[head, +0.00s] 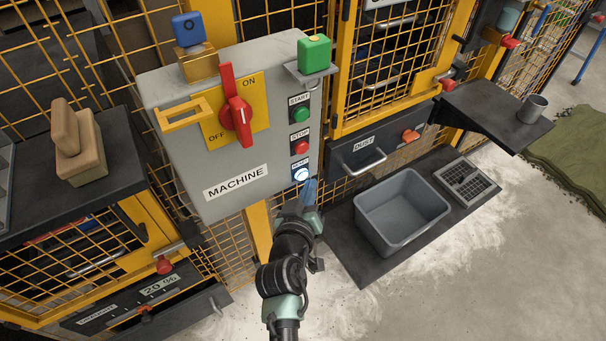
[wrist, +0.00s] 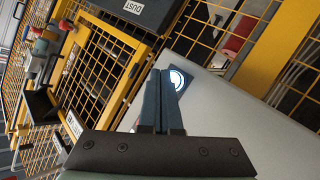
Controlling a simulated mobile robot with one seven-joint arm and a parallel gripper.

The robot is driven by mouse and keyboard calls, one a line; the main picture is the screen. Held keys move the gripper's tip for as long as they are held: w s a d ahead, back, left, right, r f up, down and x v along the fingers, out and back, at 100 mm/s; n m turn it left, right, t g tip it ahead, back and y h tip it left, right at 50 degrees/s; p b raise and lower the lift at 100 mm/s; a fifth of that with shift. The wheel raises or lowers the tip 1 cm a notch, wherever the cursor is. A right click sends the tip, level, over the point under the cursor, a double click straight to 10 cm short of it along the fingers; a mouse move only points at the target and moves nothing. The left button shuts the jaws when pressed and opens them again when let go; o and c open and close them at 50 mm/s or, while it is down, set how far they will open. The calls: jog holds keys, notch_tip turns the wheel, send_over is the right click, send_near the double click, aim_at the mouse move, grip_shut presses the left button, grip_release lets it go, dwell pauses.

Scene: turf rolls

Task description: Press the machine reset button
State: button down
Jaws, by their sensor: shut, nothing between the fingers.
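The machine reset button (head: 300,174) is a white, glowing round button with a blue surround, lowest in a column on the grey machine box (head: 178,190), under a label that seems to read RESET. I cannot tell whether the tips touch the button.
Above the reset button are the red stop button (head: 300,147) and green start button (head: 301,115). A red rotary switch (head: 236,112) sticks out of the box. A grey bin (head: 401,250) stands at lower right. A dark shelf (head: 105,150) is at left.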

jog(key=shift+w+a, duration=0.1)
jog(key=shift+w, duration=0.05)
jog(key=shift+w+a+b, duration=0.15)
jog(key=shift+w+b, duration=0.05)
jog(key=shift+b, duration=0.25)
jog(key=shift+w+a+b, duration=0.25)
jog(key=shift+w+b, duration=0.1)
dwell(0.7)
jog(key=shift+s+d+p, duration=0.5)
jog(key=shift+s+p, duration=0.05)
jog(key=shift+s, duration=0.15)
jog(key=s+d+p, duration=0.1)
jog(key=s+p, duration=0.1)
jog(key=s+d+p, duration=0.2)
dwell(0.5)
